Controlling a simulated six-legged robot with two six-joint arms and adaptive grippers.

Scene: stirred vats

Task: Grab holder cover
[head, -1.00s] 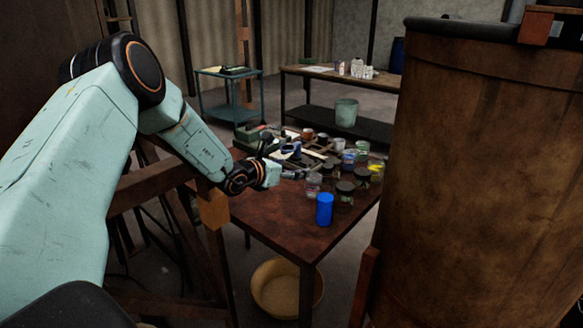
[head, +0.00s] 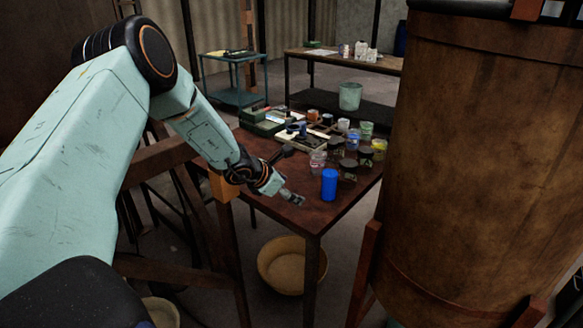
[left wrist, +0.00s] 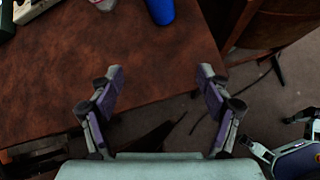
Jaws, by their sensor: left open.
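A blue cylinder (head: 329,185) with a lid-like top stands upright near the front right corner of the brown table (head: 290,222). It may be the holder with its cover; I cannot tell for certain. In the left wrist view the cylinder (left wrist: 160,10) shows only in part, cut by the top edge. My left gripper (head: 292,197) is just left of it in the head view, apart from it. In the wrist view its fingers (left wrist: 161,72) are spread and empty above the table edge. Part of what looks like my right gripper (left wrist: 285,150) shows at the lower right; its jaws are unclear.
Several jars (head: 348,169) stand behind the cylinder, with a tray (head: 305,134) of small items farther back. A large rusty vat (head: 480,170) stands close on the right. A yellowish basin (head: 290,268) is on the floor below. The table's front left is clear.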

